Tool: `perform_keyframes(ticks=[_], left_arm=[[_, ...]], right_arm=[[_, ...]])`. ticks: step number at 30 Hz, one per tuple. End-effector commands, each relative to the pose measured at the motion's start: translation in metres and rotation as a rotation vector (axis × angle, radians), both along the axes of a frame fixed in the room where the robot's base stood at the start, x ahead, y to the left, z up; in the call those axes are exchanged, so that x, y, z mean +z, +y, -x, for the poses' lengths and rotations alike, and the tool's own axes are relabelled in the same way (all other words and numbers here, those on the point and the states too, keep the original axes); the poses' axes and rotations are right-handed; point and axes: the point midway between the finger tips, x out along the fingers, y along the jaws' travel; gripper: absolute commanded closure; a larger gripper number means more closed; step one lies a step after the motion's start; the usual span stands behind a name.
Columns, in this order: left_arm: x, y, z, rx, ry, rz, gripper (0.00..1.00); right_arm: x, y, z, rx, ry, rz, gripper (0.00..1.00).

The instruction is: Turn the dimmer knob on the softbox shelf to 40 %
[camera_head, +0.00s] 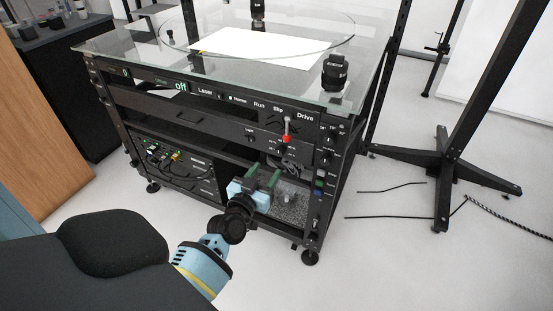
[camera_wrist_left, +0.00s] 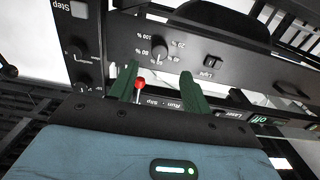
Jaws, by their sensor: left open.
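The dimmer knob (camera_wrist_left: 160,53) is a small dark knob on the black front panel, ringed by white percent marks such as 20 %, 80 % and 100 %. The wrist view shows it upside down. In the head view the knob (camera_head: 282,148) is small, below the red-tipped lever. Its pointer setting is too small to read. My left gripper (camera_head: 265,177) is open, with green fingers, low in front of the rack. In the left wrist view my left gripper (camera_wrist_left: 158,76) has its fingertips apart, with the knob ahead of the gap and nothing between them. My right gripper is not in view.
A red-tipped lever (camera_wrist_left: 139,84) sticks out close to one finger. A Light switch (camera_wrist_left: 212,62) sits beside the knob. Above is a glass tabletop (camera_head: 130,45) with a white sheet.

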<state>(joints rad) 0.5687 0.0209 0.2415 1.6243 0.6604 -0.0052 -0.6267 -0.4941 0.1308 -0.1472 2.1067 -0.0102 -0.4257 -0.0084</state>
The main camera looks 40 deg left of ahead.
Motion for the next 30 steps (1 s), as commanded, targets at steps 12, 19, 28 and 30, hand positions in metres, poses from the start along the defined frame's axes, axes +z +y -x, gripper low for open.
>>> perform_keyframes(ticks=[12,19,28,30], left_arm=[[-0.001,0.013,-0.053,-0.001,0.001,0.001,0.52],[-0.001,0.017,-0.07,-0.001,0.001,0.0,0.52],[0.0,0.018,-0.072,-0.001,0.001,-0.001,0.52],[0.0,0.018,-0.072,-0.001,0.001,-0.001,0.58]], right_arm=[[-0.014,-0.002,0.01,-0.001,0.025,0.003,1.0],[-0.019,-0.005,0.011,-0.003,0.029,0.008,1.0],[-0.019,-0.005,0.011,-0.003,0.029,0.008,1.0],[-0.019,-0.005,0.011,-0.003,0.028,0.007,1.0]])
